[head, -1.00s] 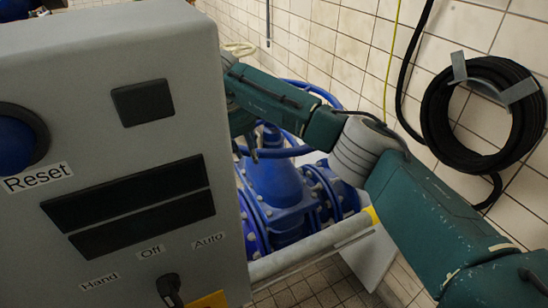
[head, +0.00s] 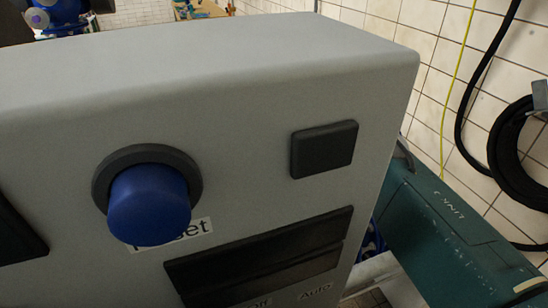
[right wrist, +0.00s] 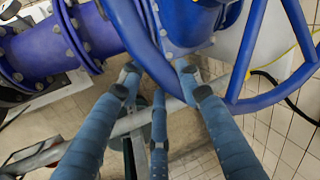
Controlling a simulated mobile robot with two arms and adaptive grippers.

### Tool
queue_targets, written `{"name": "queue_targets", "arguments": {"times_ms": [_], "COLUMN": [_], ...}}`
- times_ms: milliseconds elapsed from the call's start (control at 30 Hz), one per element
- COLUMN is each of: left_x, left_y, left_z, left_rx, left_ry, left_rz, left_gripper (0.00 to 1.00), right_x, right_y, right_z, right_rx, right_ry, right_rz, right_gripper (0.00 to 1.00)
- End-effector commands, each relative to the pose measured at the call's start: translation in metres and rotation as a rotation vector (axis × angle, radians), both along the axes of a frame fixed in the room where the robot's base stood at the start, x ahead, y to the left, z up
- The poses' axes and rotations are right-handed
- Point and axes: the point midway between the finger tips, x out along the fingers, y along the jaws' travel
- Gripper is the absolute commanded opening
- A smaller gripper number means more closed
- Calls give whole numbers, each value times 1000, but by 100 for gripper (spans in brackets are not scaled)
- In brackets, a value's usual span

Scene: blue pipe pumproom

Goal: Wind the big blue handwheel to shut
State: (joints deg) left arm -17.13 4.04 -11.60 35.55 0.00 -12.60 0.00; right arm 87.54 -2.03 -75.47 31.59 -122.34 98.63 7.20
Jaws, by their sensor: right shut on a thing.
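The big blue handwheel (right wrist: 145,45) shows in the right wrist view, its curved rim and spokes crossing the upper and right part. My right gripper (right wrist: 160,82) has its blue fingers around the rim and is shut on it. In the head view the grey control cabinet hides the wheel and the gripper. Only part of my green right arm shows there, at the lower right. My left gripper is in neither view.
The grey control cabinet (head: 250,110) with a blue reset button (head: 150,203) fills most of the head view. A black hose coil (head: 515,160) hangs on the tiled wall at right. A blue flanged pipe (right wrist: 40,50) lies left of the wheel.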

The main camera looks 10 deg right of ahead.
Motion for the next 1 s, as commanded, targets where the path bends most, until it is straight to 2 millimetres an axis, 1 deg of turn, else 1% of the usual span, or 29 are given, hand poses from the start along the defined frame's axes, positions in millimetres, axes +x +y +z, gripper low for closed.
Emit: {"name": "queue_targets", "arguments": {"times_ms": [33,200,233,300,333,567,667,767,1000], "left_x": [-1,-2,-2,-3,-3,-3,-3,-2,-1], "left_y": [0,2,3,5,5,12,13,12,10], "left_z": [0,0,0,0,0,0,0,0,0], "left_rx": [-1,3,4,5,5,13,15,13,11], "left_ry": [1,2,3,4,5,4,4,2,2], "left_rz": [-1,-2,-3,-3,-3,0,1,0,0], "left_gripper": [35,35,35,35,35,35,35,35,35], "right_x": [3,3,3,3,3,2,2,1,-2], "right_y": [3,3,3,2,2,1,2,7,20], "right_z": [1,1,2,2,2,2,5,17,54], "right_rx": [8,7,7,6,6,3,3,4,2], "right_ry": [-13,-14,-14,-14,-13,-10,-11,-11,-11], "right_rz": [-4,-4,-4,-3,-2,-2,-2,0,-1], "right_gripper": [0,0,38,52,54,54,54,54,54]}}
